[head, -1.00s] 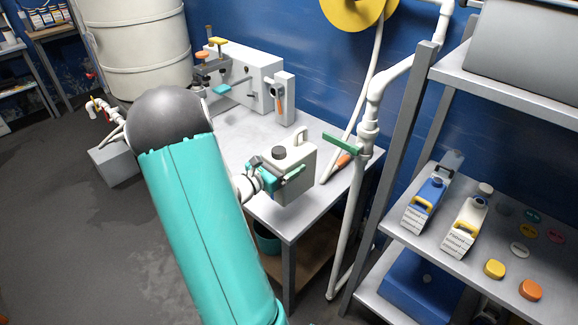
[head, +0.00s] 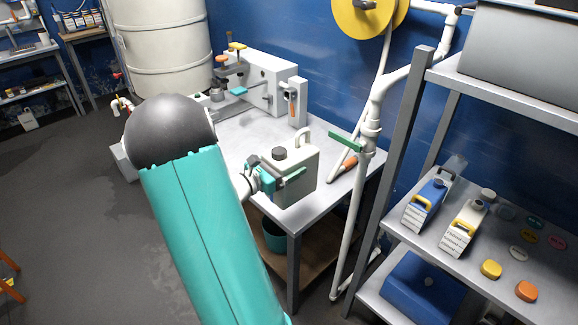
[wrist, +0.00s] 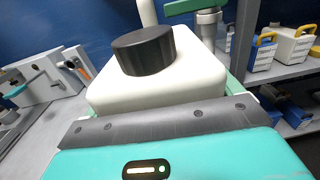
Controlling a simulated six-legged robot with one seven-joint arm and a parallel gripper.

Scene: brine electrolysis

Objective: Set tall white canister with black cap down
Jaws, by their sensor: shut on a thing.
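The tall white canister with a black cap (head: 298,180) is upright at the front edge of the grey table (head: 232,150). It has a white loop handle on top. My gripper (head: 275,182) is shut on its body from the left side. In the wrist view the canister (wrist: 165,88) fills the middle, with its black cap (wrist: 144,50) up. Whether its base touches the tabletop or hangs just above it is hidden by the viewing angle.
A white machine (head: 265,82) stands at the table's back. A white pipe with a green lever (head: 345,142) rises beside the table. The right shelf (head: 470,262) holds a blue jug (head: 427,205), a white jug (head: 464,226) and several caps.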

